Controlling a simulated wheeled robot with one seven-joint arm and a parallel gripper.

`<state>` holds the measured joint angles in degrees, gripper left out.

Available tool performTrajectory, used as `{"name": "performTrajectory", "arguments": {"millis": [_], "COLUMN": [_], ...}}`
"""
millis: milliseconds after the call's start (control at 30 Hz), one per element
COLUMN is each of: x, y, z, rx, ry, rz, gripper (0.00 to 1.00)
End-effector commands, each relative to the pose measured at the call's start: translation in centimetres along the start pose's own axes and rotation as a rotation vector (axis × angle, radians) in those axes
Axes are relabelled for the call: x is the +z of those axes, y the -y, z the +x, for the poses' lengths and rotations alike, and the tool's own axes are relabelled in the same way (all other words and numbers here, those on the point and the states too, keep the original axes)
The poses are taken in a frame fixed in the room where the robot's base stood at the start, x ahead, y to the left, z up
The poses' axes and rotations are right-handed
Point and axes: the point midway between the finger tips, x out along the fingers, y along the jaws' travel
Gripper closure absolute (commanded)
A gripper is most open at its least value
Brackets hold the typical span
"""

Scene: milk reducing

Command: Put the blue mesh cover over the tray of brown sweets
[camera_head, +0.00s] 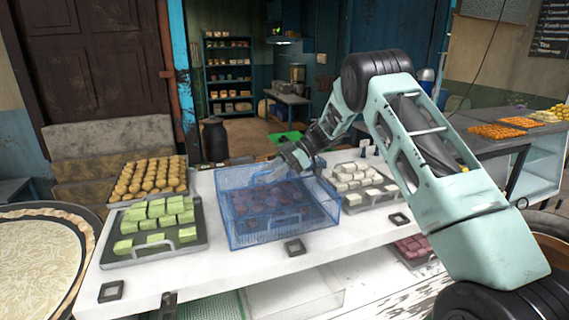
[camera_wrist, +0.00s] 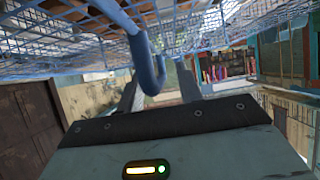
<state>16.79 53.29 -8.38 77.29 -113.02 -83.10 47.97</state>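The blue mesh cover (camera_head: 240,228) is a box-shaped wire cover standing on the white table. A tray of dark brown sweets (camera_head: 285,198) shows through its mesh, and the cover surrounds it. My gripper (camera_head: 280,166) is at the far upper part of the cover. In the wrist view a curved blue handle (camera_wrist: 150,72) hangs between the two fingers of my gripper (camera_wrist: 160,92). The fingers stand apart, with a visible gap beside the handle. The mesh (camera_wrist: 65,40) fills the top of that view. The exact contact at the handle is hidden in the head view.
A tray of green sweets (camera_head: 118,254) and a tray of golden-brown balls (camera_head: 111,197) stand left of the cover. A tray of white sweets (camera_head: 391,197) is close on its right. Small dark square frames (camera_head: 294,247) lie along the front of the table (camera_head: 215,270).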

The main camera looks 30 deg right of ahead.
Motion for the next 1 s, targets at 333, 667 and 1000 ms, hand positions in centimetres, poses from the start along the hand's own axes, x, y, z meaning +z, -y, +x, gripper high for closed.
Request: {"name": "performTrajectory", "arguments": {"millis": [333,667,1000], "x": [0.5,0.3,0.0], "y": [-0.1,-0.1,0.0], "z": [-6.3,-13.7,-17.1], "rx": [0.007,0.004,0.002], "ry": [0.002,0.002,0.0], "rz": [-0.003,-0.003,-0.001], "gripper": [0.64,0.64,0.64]}}
